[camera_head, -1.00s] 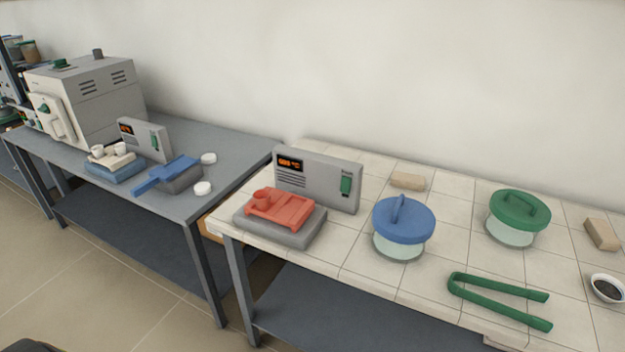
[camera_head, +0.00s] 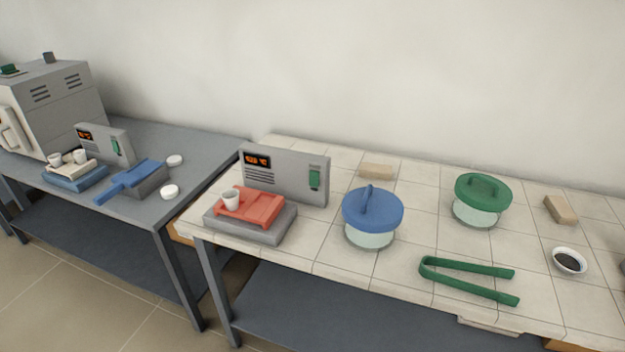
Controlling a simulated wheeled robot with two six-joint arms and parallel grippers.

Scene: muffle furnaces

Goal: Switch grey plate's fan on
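The grey plate (camera_head: 262,234) is a thick slab at the left front of the white tiled table. A red tray (camera_head: 262,207) lies on it with a small white cup (camera_head: 231,199) at its left end. Behind it stands an upright grey panel (camera_head: 290,191) with slots, a lit orange display (camera_head: 257,161) and a green switch (camera_head: 315,178) near its right end. I cannot tell the switch's position. Neither of my grippers shows in the head view.
Right of the panel stand a blue-lidded jar (camera_head: 371,232), a green-lidded jar (camera_head: 477,212), green tongs (camera_head: 468,278) and a dark-filled bowl (camera_head: 569,262). On the left table are a blue plate (camera_head: 72,182), a similar panel (camera_head: 104,145) and a furnace (camera_head: 55,105).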

